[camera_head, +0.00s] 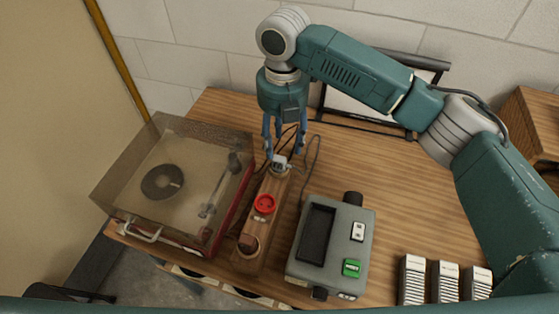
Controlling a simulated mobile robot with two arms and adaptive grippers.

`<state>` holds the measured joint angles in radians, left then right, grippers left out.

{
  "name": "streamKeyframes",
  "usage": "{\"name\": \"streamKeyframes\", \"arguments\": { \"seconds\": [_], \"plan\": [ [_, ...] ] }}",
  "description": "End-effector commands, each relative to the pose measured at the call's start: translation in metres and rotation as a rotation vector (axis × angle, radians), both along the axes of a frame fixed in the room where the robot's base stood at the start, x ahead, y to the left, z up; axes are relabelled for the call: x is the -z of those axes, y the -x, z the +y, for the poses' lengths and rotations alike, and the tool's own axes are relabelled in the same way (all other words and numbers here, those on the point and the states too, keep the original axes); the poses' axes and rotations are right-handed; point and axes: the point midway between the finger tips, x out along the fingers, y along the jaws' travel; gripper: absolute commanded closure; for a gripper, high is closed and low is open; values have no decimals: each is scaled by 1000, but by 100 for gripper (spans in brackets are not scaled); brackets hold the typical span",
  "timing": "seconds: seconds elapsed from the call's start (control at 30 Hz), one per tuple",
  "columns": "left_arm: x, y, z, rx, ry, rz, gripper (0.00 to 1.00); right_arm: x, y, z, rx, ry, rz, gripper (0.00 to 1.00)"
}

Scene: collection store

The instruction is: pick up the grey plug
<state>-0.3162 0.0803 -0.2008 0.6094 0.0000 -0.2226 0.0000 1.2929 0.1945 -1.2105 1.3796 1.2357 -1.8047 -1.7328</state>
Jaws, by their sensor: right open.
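The grey plug (280,164) is a small light-grey piece at the far end of a long wooden block (271,186). I cannot tell whether it sits in a socket or only rests there. My right gripper (284,151) points down just above the plug, its blue fingers spread to either side of it. The fingers are open, and I cannot tell whether they touch the plug. A dark cable runs near the gripper and the plug. My left gripper is not in view.
A red round socket (264,204) and a brown round fitting (249,242) are on the block. A record player (165,180) with a clear lid stands close on the left, a grey device (335,245) on the right. A framed panel (365,112) stands behind. The table's right middle is clear.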

Motion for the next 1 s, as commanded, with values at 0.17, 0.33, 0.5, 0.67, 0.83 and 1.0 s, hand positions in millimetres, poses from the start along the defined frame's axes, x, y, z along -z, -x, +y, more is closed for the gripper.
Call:
{"name": "streamKeyframes", "arguments": {
  "seconds": [0.17,0.33,0.5,0.67,0.83,1.0],
  "plan": [
    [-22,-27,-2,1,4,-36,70,21,4,6,0,2,6,52],
    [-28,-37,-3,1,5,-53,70,44,4,7,1,1,3,52],
    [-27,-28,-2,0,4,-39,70,50,3,7,0,1,0,52],
    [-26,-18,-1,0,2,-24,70,49,3,7,0,1,0,62],
    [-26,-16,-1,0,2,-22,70,49,3,7,0,1,0,95],
    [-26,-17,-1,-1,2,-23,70,49,3,7,0,1,0,100]
  ]
}}
